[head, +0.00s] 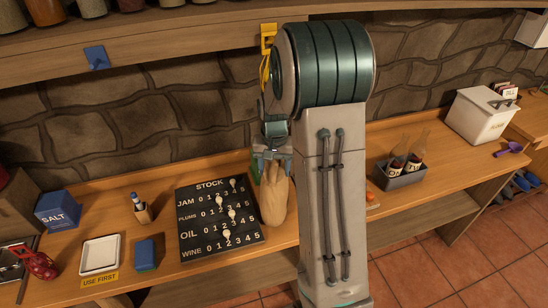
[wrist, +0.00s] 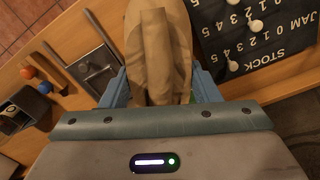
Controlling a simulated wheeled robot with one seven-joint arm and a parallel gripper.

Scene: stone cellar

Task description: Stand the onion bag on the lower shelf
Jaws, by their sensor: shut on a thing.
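A tan paper bag, which I take for the onion bag (head: 274,203), hangs upright below my gripper (head: 272,154), beside the right edge of the stock board. My gripper is shut on its top. In the wrist view the bag (wrist: 157,45) sits between the two fingers (wrist: 160,90). Whether its bottom touches the worktop is unclear, and no onions show. A wooden shelf (head: 425,226) runs below the worktop on the right, partly hidden by my arm. An upper shelf (head: 170,48) with jars runs along the wall.
The black stock board (head: 222,248) with white pegs lies on the worktop (head: 88,202). A salt box (head: 57,212), white tray (head: 100,254), blue block (head: 146,254) and pen holder (head: 143,212) stand left. A bottle caddy (head: 400,178) and white bin (head: 480,116) stand right.

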